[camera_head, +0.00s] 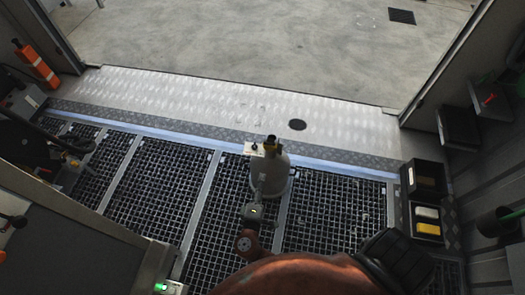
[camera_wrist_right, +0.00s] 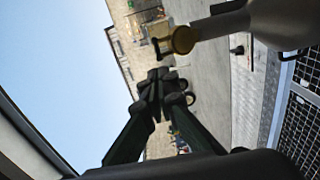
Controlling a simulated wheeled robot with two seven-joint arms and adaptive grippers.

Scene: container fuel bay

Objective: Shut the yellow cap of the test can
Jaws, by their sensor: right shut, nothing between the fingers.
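The test can (camera_head: 277,176) is a pale, rounded can standing on the floor grating in the head view. Its yellow cap (camera_head: 271,147) is at the top, with a dark part by it. In the right wrist view the can (camera_wrist_right: 285,22) lies sideways at top right. The round face of the yellow cap (camera_wrist_right: 183,40) shows at the neck's end and looks raised. My right gripper (camera_wrist_right: 160,88) is shut and empty, beside the cap and apart from it in that picture. My left gripper is not in view.
A dark bin with yellow and white items (camera_head: 427,220) stands right of the can. A grey cabinet (camera_head: 75,245) fills the lower left. The concrete (camera_head: 270,40) beyond the sill is clear.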

